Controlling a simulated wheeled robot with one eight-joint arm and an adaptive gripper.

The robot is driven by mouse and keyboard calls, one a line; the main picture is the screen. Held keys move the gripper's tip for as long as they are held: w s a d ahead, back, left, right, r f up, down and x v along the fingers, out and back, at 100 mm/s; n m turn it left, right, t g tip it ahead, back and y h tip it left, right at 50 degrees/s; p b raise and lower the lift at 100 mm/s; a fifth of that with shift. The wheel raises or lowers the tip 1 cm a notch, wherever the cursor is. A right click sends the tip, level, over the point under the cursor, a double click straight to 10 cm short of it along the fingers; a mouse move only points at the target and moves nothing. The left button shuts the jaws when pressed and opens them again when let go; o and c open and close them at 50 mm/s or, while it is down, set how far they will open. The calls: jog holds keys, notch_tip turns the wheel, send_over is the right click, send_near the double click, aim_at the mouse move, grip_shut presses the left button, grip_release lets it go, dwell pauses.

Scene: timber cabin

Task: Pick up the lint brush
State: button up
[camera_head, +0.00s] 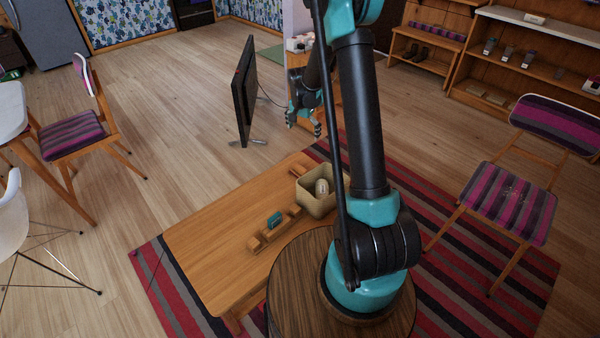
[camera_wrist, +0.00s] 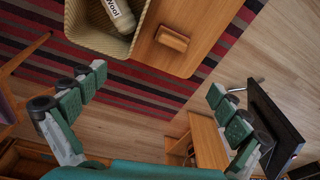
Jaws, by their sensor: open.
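I cannot tell for sure which thing is the lint brush. A small wooden block-like piece (camera_wrist: 172,38) lies on the table by the basket in the wrist view; it also shows small in the head view (camera_head: 299,171). A wooden bar-like piece (camera_head: 257,242) with a small teal item (camera_head: 274,219) beside it lies nearer on the table in the head view. My gripper (camera_head: 304,122) is open and empty, raised past the table's far end; its spread fingers also show in the wrist view (camera_wrist: 157,80). It touches nothing.
A woven basket (camera_head: 313,207) on the low wooden table (camera_head: 215,250) holds a pale bottle (camera_head: 321,187) marked "Wool" in the wrist view. A dark upright screen (camera_head: 244,90) stands on the floor left of my gripper. A striped chair (camera_head: 510,205) stands right.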

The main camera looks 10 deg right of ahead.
jog(key=m, duration=0.2)
send_over(300, 166)
jog(key=s+a, duration=0.2)
notch_tip(300, 166, down, 8)
jog(key=f, duration=0.1)
jog(key=shift+g, duration=0.3)
jog(key=f, duration=0.6)
jog(key=w+d+f, duration=0.1)
jog(key=f, duration=0.5)
jog(key=d+f, duration=0.1)
jog(key=f, duration=0.4)
jog(key=shift+w+f, duration=0.3)
jog(key=shift+f, duration=0.1)
jog(key=shift+c, duration=0.5)
jog(key=c, duration=1.2)
jog(key=shift+r, duration=0.1)
jog(key=shift+c, duration=0.2)
notch_tip(300, 166, up, 20)
